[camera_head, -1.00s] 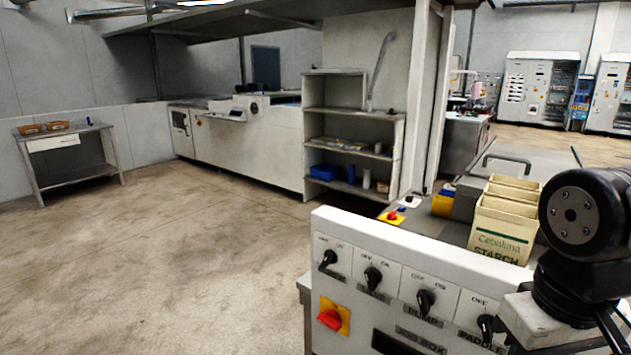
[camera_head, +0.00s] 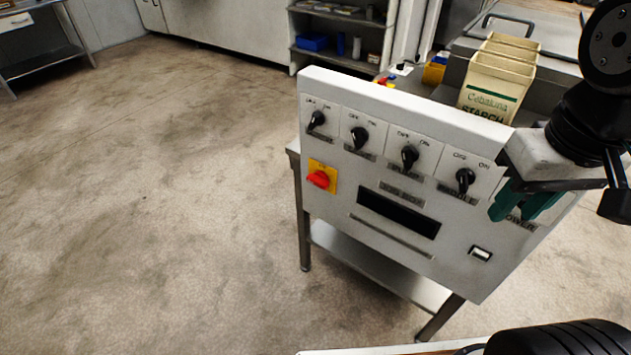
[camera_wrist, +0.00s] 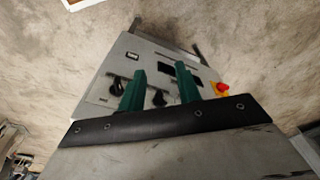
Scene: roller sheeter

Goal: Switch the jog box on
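The white control box (camera_head: 345,205) stands on a metal stand, its sloped front facing me. A row of black knobs with OFF and ON marks runs along its top, among them a left knob (camera_head: 316,119) and a right knob (camera_head: 465,180). A red rotary switch (camera_head: 319,179) on a yellow plate sits at lower left; it also shows in the wrist view (camera_wrist: 222,88). A label ending in BOX is above a dark slot (camera_head: 398,214). My gripper (camera_head: 513,212) is open, its teal fingers in front of the box's right end, partly covering the POWER label. The wrist view shows the fingers apart (camera_wrist: 160,68), with nothing between them.
Cream starch boxes (camera_head: 497,80) stand behind the control box. A yellow plate with a red button (camera_head: 386,82) lies behind its left top edge. Shelving (camera_head: 340,55) and a metal table (camera_head: 45,65) are farther back. The floor (camera_head: 160,200) to the left is clear.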

